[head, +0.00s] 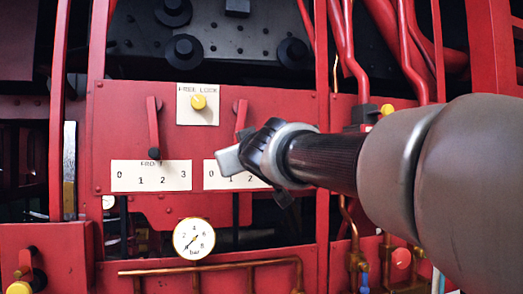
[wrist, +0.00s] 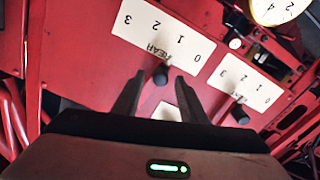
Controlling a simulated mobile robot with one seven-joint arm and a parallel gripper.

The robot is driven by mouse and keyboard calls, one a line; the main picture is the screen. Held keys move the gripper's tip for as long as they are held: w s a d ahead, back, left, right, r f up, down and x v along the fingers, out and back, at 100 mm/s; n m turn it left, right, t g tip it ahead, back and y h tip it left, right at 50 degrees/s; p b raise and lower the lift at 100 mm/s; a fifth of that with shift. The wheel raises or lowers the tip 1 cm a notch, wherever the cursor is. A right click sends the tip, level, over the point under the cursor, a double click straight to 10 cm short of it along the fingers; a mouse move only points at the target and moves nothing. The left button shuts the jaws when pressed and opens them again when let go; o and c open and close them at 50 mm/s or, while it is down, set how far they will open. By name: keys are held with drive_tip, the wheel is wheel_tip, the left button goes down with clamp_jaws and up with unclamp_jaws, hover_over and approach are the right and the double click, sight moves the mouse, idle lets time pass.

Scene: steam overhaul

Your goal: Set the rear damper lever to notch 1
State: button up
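The rear damper lever (head: 241,118) is a red bar on the red panel, leaning slightly left towards its lower end. My gripper (head: 235,156) hides that end and part of the rear scale plate (head: 210,178). In the wrist view, the picture is upside down and the rear scale plate (wrist: 165,34), marked 0 to 3, lies beyond the fingertips. The lever's black knob (wrist: 160,76) shows between the tips of my two spread fingers, with no clear contact. I cannot tell exactly which notch the lever is at.
The front lever (head: 153,125) hangs to the left above its own scale plate (head: 150,175); its black knob (wrist: 240,116) is right in the wrist view. A yellow knob (head: 198,102) sits on a pale plate between the levers. A pressure gauge (head: 194,238) is below.

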drive_tip(key=v, duration=1.3)
drive_tip(key=shift+s+r, duration=0.15)
drive_tip(key=shift+s, duration=0.25)
drive_tip(key=s+d+f+m+g+h, duration=0.2)
drive_tip(key=d+f+g+h, duration=0.1)
drive_tip(key=d+f, duration=0.55)
drive_tip(key=s+d+f+m+g+h, duration=0.25)
drive_tip(key=d+f, duration=0.25)
drive_tip(key=f, duration=0.7)
drive_tip(key=s+d+f+m+g, duration=0.2)
drive_tip(key=s+f+g, duration=0.4)
drive_tip(key=s+f, duration=0.7)
wheel_tip(320, 180, down, 3)
drive_tip(key=shift+d+f, duration=0.25)
drive_tip(key=shift+d, duration=0.05)
drive_tip(key=shift+w+m+y, duration=0.1)
drive_tip(key=shift+m+y, duration=0.15)
drive_tip(key=shift+c, duration=0.3)
